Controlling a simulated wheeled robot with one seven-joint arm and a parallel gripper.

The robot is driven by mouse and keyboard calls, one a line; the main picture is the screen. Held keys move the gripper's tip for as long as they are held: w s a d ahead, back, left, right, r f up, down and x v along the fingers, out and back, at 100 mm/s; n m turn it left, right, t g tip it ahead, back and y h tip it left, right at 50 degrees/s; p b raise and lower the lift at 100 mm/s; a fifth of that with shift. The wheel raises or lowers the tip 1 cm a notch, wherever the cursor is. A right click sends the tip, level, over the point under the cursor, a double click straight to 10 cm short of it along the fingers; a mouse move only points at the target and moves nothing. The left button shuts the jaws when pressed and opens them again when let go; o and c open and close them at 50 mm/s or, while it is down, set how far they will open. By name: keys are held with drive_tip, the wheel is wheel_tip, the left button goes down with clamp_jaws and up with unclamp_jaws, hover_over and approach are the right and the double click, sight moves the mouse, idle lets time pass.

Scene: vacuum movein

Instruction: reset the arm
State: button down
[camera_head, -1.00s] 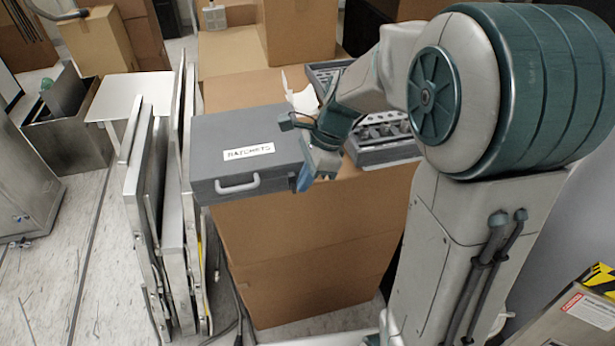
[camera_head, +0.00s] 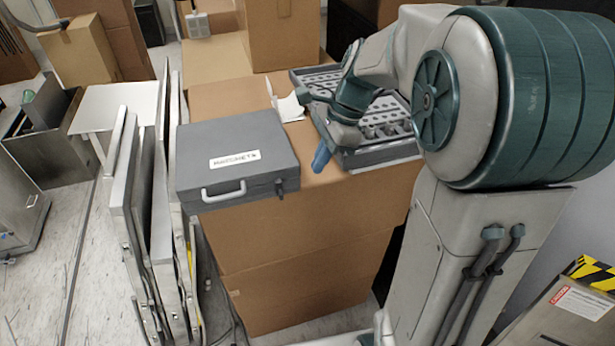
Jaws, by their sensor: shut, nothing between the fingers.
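My gripper (camera_head: 321,157) shows in the head view at the end of my folded arm, with its blue fingertips pointing down. It is shut and empty. It is above the front part of the cardboard box top, to the right of the grey case and in front of the socket tray. My arm runs from the gripper back to the upper right. It covers part of the tray.
A grey case (camera_head: 190,140) with a white label and handle lies on a large cardboard box (camera_head: 300,240). A grey tray of sockets (camera_head: 378,155) lies to its right. Folded metal panels (camera_head: 162,230) stand left of the box. Open floor (camera_head: 90,270) lies further left.

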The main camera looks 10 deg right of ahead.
drive_tip(key=s+d+n+t+h, duration=0.3)
drive_tip(key=s+n+h, duration=0.1)
drive_tip(key=s+n, duration=1.1)
drive_tip(key=shift+f+n+t, duration=0.25)
drive_tip(key=shift+n+t, duration=0.15)
drive_tip(key=shift+n, duration=0.3)
